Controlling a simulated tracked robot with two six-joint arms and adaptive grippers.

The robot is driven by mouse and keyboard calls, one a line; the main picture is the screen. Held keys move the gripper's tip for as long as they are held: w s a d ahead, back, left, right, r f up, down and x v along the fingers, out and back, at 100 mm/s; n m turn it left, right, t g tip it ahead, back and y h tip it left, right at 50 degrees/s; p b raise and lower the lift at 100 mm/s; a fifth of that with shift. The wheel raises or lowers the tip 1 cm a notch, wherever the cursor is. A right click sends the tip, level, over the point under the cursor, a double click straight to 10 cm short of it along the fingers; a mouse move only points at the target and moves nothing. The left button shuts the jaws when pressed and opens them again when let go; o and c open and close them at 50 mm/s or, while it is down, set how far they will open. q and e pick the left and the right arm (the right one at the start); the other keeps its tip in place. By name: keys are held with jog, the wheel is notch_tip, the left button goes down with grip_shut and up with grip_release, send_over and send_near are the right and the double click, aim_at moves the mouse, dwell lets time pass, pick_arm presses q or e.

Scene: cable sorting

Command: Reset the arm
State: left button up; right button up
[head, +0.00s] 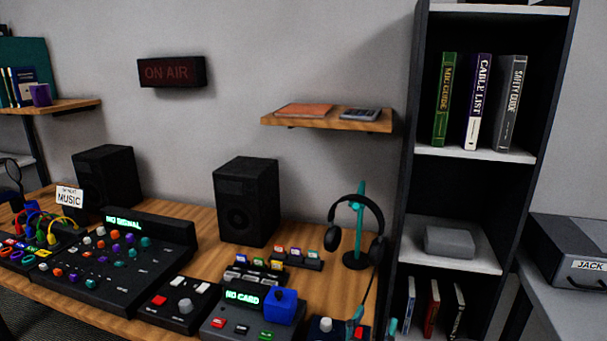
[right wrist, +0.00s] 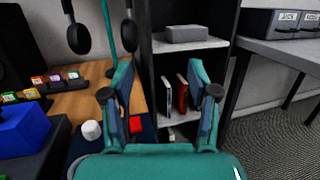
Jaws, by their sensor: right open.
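My right gripper (head: 373,327) shows only as teal fingertips at the bottom edge of the head view, in front of the desk's right end and the shelf unit. In the right wrist view the right gripper (right wrist: 160,92) is open, with its two teal fingers spread wide apart and nothing between them. Behind the gap stand the lower shelf's books (right wrist: 181,93). My left gripper is not in view. Most of my right arm is out of the picture.
The desk (head: 185,219) holds a mixer (head: 117,262), speakers (head: 247,201), a blue block (head: 281,306) and a headphone stand (head: 357,235) with headphones, close to my right gripper. The dark shelf unit (head: 408,150) stands right of it. A grey case (head: 568,249) sits farther right.

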jog(key=s+d+f+m+g+p, duration=0.1)
jog(key=s+d+f+m+g, duration=0.1)
jog(key=s+d+f+g, duration=0.35)
jog(key=s+d+f+m+g+p, duration=0.1)
jog(key=s+d+f+g, duration=0.15)
jog(key=f, duration=0.55)
jog(key=s+d+f+m+g+y+p, duration=0.25)
jog(key=s+f+m+g, duration=0.25)
jog(key=s+f+g, duration=0.55)
jog(key=s+a+f+m+g+y+p, duration=0.25)
jog(key=s+a+m+y, duration=0.65)
jog(key=s, duration=0.6)
pick_arm(q)
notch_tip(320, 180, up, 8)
jog(key=p, duration=0.1)
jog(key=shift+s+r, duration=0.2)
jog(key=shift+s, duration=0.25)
pick_arm(e)
jog(key=w+a+m+t+y, duration=0.3)
jog(key=w+m+t, duration=0.1)
jog(key=m, duration=1.1)
jog(key=shift+w+r, duration=0.4)
jog(key=shift+w, duration=0.25)
